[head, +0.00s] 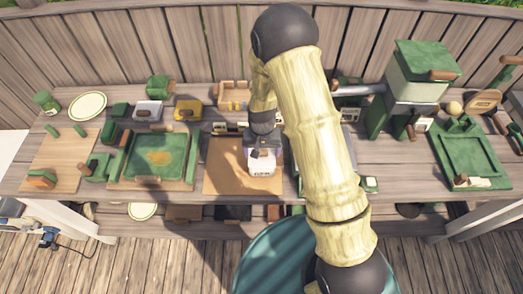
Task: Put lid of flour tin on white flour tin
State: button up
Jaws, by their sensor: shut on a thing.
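The white flour tin (262,169) shows as a small pale box with a dark label, on a brown board at the middle of the bench. My gripper (262,152) points down right at its top and is shut. What it holds looks like the lid, but it is small and mostly hidden by the fingers. I cannot tell whether the lid touches the tin or is just above it. My arm hides the bench to the right of the tin.
The brown board (222,180) has bare room left of the tin. A green tray (157,155) lies further left. Small boxes and a yellow container (188,108) line the back. A green and white machine (418,75) stands back right, with another green tray (468,155) in front.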

jog(key=o, duration=0.8)
notch_tip(320, 180, up, 17)
jog(key=b, duration=0.3)
jog(key=shift+r+b, duration=0.2)
jog(key=shift+b, duration=0.15)
jog(key=s+d+t, duration=0.1)
jog(key=s+d, duration=0.7)
jog(key=d, duration=0.1)
jog(key=s+d+t, duration=0.1)
jog(key=s+d, duration=0.3)
jog(key=shift+s+d+r+t, duration=0.2)
jog(key=shift+r+t, duration=0.1)
